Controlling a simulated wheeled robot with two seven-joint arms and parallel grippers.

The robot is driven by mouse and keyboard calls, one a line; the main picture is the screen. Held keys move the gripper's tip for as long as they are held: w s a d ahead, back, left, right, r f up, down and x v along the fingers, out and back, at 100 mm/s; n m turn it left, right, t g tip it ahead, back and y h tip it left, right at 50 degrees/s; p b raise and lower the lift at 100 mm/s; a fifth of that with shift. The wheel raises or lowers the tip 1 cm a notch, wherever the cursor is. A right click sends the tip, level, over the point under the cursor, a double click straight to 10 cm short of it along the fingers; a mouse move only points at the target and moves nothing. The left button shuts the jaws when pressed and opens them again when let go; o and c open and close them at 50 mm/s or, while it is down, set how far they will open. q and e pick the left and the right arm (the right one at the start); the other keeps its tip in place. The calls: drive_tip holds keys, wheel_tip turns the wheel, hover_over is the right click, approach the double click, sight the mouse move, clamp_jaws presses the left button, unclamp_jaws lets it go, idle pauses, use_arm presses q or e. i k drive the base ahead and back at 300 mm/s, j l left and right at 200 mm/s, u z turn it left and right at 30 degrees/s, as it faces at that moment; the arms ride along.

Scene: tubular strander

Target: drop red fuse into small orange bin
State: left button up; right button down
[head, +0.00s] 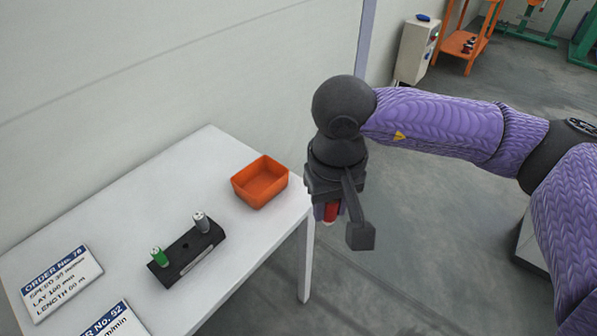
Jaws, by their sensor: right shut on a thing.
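The red fuse (331,212) is held in my right gripper (335,208), with only its lower part showing between the fingers. My right gripper points down just off the right end of the white table. The small orange bin (252,198) stands on the table near its right end, to the left of the gripper, and looks empty. My left gripper is not in view.
A black fuse holder (187,256) on the white table (150,190) carries a green fuse (158,257) and a grey fuse (201,222). Order cards (60,279) lie at the left. A grey cabinet (416,50) and an orange stand (470,40) are far back.

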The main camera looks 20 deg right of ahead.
sight(266, 199)
drive_tip(key=z, duration=0.25)
drive_tip(key=i+l+u, duration=0.2)
drive_tip(key=i+u, duration=0.15)
drive_tip(key=i+l+u, duration=0.35)
drive_tip(key=i, duration=0.2)
